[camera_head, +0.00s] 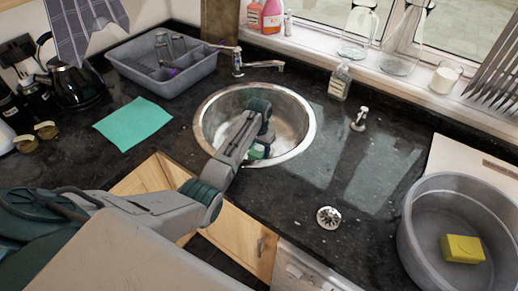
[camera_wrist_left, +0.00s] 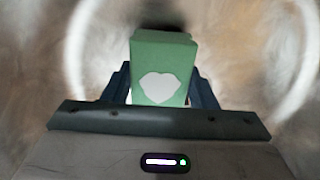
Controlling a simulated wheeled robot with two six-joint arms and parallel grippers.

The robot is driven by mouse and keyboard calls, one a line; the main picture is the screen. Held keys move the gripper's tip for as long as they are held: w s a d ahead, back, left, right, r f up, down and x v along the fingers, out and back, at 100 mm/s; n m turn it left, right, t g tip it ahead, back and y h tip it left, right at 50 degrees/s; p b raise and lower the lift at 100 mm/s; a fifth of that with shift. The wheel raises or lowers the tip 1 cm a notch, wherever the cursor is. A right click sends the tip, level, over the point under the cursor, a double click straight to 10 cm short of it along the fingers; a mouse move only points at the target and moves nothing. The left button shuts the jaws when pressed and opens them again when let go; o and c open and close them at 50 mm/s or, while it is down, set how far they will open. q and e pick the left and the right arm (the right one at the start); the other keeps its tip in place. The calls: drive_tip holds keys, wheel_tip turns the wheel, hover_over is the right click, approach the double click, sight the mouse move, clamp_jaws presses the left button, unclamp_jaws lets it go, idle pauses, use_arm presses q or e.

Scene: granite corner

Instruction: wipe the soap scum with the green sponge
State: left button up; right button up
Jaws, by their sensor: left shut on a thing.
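My left gripper (camera_head: 256,150) reaches down into the round steel sink (camera_head: 212,116). It is shut on the green sponge (camera_wrist_left: 165,50), and a small part of the sponge shows below the fingers in the head view (camera_head: 266,152). In the left wrist view the sponge stands between the two dark fingers, with a white patch on its near face. The sink wall behind it looks cloudy, with pale arcs at both sides. I cannot tell whether these are soap scum or reflections, nor whether the sponge touches the sink. My right gripper is out of view.
A tap (camera_head: 240,66) stands behind the sink. A grey rack tub (camera_head: 128,61) and a teal cloth (camera_head: 133,123) lie to the left. A soap bottle (camera_head: 340,82), a drain strainer (camera_head: 328,217) and a grey basin (camera_head: 415,215) with a yellow sponge (camera_head: 463,249) are to the right.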

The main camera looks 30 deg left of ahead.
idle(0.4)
use_arm(q)
drive_tip(key=shift+f, duration=0.45)
drive_tip(key=shift+f+b, duration=0.45)
drive_tip(key=shift+f, duration=0.05)
